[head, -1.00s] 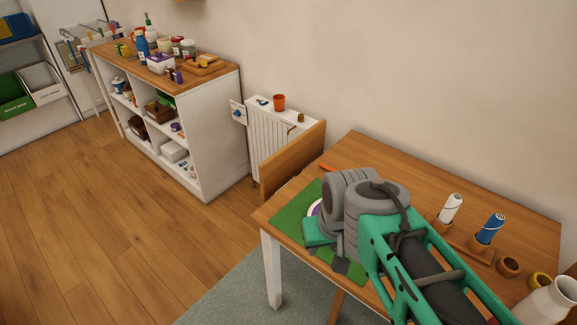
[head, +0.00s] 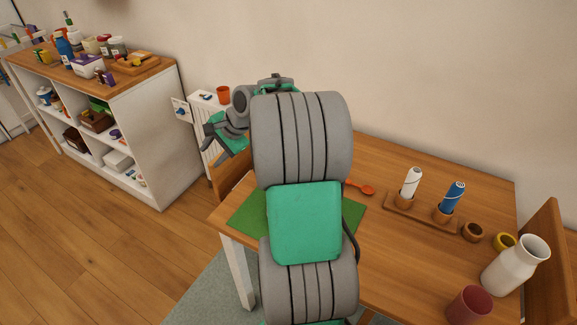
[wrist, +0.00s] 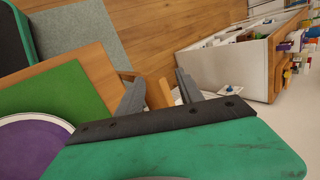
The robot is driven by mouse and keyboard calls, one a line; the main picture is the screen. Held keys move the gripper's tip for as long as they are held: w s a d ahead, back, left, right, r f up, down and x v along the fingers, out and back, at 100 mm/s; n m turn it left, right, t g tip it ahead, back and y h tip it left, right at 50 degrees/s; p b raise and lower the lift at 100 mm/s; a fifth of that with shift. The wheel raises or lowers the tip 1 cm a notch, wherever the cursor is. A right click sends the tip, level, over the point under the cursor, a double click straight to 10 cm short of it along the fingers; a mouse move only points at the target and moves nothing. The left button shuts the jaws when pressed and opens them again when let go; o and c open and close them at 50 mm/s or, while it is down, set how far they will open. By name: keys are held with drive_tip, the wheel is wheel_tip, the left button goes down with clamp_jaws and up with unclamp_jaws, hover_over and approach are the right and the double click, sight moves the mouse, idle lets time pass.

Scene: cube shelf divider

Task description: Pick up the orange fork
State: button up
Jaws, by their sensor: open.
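An orange utensil (head: 362,188) lies on the table just right of my arm in the head view. Its visible end looks rounded, and its other end is hidden behind my arm. I cannot tell whether it is the fork. No orange utensil shows in the wrist view. My gripper (head: 212,130) is beyond the table's left side, left of my arm and well away from the utensil. In the wrist view its two grey fingers (wrist: 158,88) are apart with nothing between them.
A green mat (head: 246,215) lies on the table (head: 420,280); a purple plate with a white rim (wrist: 35,150) is on it. A holder with white and blue bottles (head: 455,200), a white vase (head: 517,265) and a dark red cup (head: 470,305) stand right. A shelf (head: 160,130) stands left.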

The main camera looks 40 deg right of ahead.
drive_tip(key=d+f+m+t, duration=0.1)
drive_tip(key=d+f+m, duration=0.2)
drive_tip(key=d, duration=0.4)
drive_tip(key=s+d+f+m+t+b, duration=0.1)
drive_tip(key=d+f+m, duration=0.2)
drive_tip(key=d, duration=0.4)
drive_tip(key=s+d+f+m+t+b, duration=0.1)
drive_tip(key=d+f+m+t, duration=0.1)
drive_tip(key=d+m, duration=0.3)
drive_tip(key=shift+d+f+y, duration=0.2)
drive_tip(key=shift+d+f, duration=0.25)
drive_tip(key=shift+d, duration=0.25)
drive_tip(key=shift+d+f+y, duration=0.2)
drive_tip(key=shift+d+f, duration=0.2)
drive_tip(key=shift+d, duration=0.25)
drive_tip(key=s+d+f+m, duration=0.1)
drive_tip(key=s+d+m, duration=0.1)
drive_tip(key=s+d+f+m+t, duration=0.1)
drive_tip(key=s+d+m, duration=0.1)
drive_tip(key=s+d+f+m+t, duration=0.1)
drive_tip(key=s+d, duration=0.1)
drive_tip(key=d, duration=0.1)
drive_tip(key=shift+f+m+b, duration=0.3)
drive_tip(key=shift+m, duration=0.1)
drive_tip(key=shift+w+f, duration=0.15)
drive_tip(key=shift+w, duration=0.1)
drive_tip(key=x, duration=0.7)
drive_tip(key=shift+a, duration=0.45)
clamp_jaws()
